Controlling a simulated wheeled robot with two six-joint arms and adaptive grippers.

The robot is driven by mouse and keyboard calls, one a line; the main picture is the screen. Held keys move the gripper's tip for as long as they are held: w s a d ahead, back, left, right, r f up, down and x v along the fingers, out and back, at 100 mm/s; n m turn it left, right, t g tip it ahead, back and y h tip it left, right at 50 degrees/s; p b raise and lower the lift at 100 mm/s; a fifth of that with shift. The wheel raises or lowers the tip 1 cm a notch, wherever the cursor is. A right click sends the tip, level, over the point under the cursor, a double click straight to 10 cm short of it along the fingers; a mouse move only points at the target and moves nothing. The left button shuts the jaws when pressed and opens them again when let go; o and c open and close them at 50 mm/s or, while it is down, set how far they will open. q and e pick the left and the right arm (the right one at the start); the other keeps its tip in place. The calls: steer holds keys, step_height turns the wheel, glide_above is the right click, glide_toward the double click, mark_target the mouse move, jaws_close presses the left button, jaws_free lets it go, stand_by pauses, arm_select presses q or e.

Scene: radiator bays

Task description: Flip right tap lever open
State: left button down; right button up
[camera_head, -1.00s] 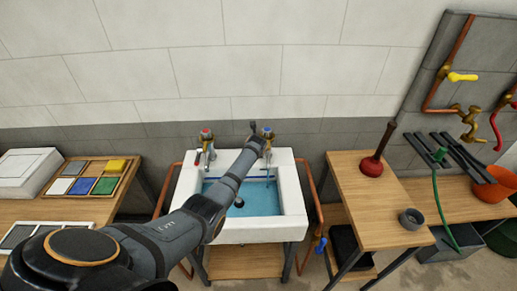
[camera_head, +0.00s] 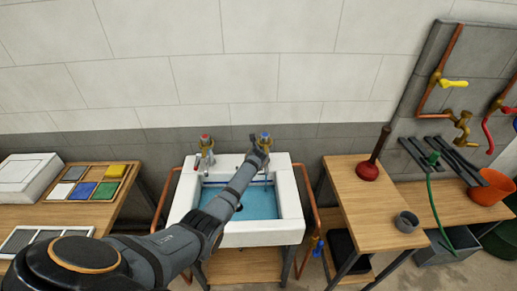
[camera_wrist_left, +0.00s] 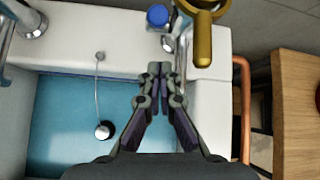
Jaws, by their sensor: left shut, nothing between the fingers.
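The white sink (camera_head: 262,238) holds blue water. The right tap (camera_head: 265,136), with a blue cap (camera_wrist_left: 157,15), stands on the sink's back rim. In the left wrist view a brass lever (camera_wrist_left: 203,42) sticks out beside the blue cap. My left gripper (camera_head: 256,145) is over the back rim, close to the right tap. Its fingers (camera_wrist_left: 160,70) are shut with nothing between them, below and left of the lever in the wrist view. I see a gap to the lever there; the head view does not show contact clearly. My right gripper is not in view.
The red-capped left tap (camera_head: 205,142) stands left of my arm. A chained plug (camera_wrist_left: 104,130) lies in the basin. Copper pipes flank the sink. A bench with a plunger (camera_head: 370,170) stands right; a tile tray (camera_head: 93,183) is left.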

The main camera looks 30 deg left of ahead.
arm_select(q)
step_height(320, 180, up, 9)
steer(key=s, duration=0.1)
steer(key=shift+s+d+b, duration=0.25)
steer(key=shift+d+b, duration=0.05)
steer(key=shift+b, duration=0.1)
steer(key=shift+w+a+f, duration=0.1)
steer(key=shift+f, duration=0.1)
